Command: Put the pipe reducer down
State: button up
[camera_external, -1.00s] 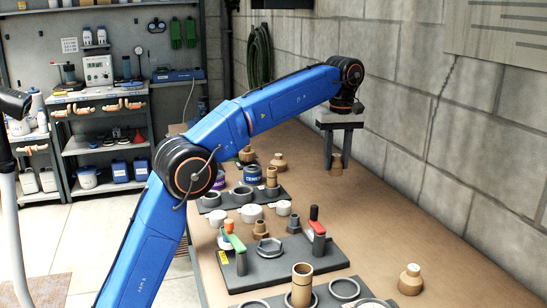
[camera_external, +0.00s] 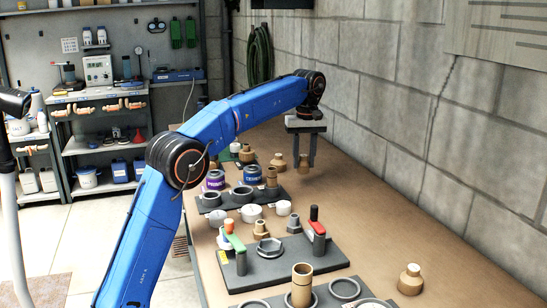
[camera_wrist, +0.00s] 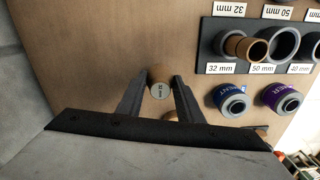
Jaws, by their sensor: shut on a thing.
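The pipe reducer, a tan stepped fitting, is between the fingertips of my gripper (camera_external: 303,163) in the external view. I cannot tell whether the reducer touches the bench. Another tan fitting (camera_external: 278,162) stands on the bench just left of my gripper.
A dark rack (camera_wrist: 216,52) with labelled sockets, 32, 50 and 40 mm, lies to the side. A blue can (camera_external: 251,175) and a purple can (camera_external: 215,181) stand near it. The block wall (camera_external: 400,110) borders the right. Bare bench lies right of my gripper.

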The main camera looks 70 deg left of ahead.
aim_at(304, 156)
jog(key=shift+f, duration=2.15)
jog(key=o, duration=1.1)
jog(key=shift+f, duration=0.15)
jog(key=shift+o, duration=0.2)
jog(key=r, duration=1.1)
jog(key=shift+w, duration=0.2)
jog(key=shift+r, duration=0.6)
jog(key=shift+s+d+r, duration=0.1)
jog(key=shift+s, duration=0.05)
